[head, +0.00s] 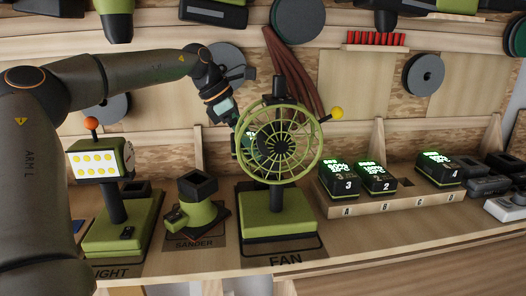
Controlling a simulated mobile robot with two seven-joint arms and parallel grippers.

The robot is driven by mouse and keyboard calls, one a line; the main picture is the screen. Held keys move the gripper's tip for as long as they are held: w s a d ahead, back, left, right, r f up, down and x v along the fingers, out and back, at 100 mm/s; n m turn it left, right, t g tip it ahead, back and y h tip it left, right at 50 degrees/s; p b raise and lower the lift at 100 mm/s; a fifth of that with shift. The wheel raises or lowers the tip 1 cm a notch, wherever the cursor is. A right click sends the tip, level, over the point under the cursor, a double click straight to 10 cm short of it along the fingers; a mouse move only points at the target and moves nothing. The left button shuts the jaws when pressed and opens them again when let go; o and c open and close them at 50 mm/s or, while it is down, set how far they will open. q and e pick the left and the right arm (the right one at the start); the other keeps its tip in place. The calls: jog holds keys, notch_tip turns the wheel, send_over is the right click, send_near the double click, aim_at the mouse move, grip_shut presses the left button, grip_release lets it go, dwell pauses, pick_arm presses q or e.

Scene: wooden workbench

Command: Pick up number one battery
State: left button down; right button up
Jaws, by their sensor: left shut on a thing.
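My left gripper (233,118) reaches in from the left and is shut on a dark battery with a green lit display (250,138). This battery is seen partly through the fan's (279,143) green wire cage, and I cannot read its number. Battery 3 (340,181) and battery 2 (375,178) stand in slots A and B of the wooden rack (348,211). Battery 4 (438,168) stands in slot D. Slot C holds no battery. My right gripper is not in view.
The fan stands close to my left gripper. A light (100,163) with an orange knob and a green sander base (194,205) stand to its left. Grey devices (486,185) sit at the far right. Discs and tools hang on the back wall.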

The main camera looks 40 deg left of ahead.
pick_arm(q)
jog(key=s+a+b, duration=0.2)
jog(key=s+a, duration=0.7)
jog(key=s, duration=0.2)
jog(key=shift+s+b, duration=0.25)
jog(key=shift+b, duration=0.15)
jog(key=shift+a, duration=0.1)
dwell(0.4)
jog(key=w+d+p, duration=0.1)
jog(key=w+d, duration=0.2)
jog(key=w, duration=0.1)
jog(key=w+d+p, duration=0.1)
jog(key=w+d, duration=0.3)
jog(key=w+d+p, duration=0.1)
jog(key=w+d, duration=0.2)
jog(key=w, duration=0.2)
jog(key=shift+d+r, duration=0.1)
jog(key=shift+d, duration=0.05)
dwell(0.4)
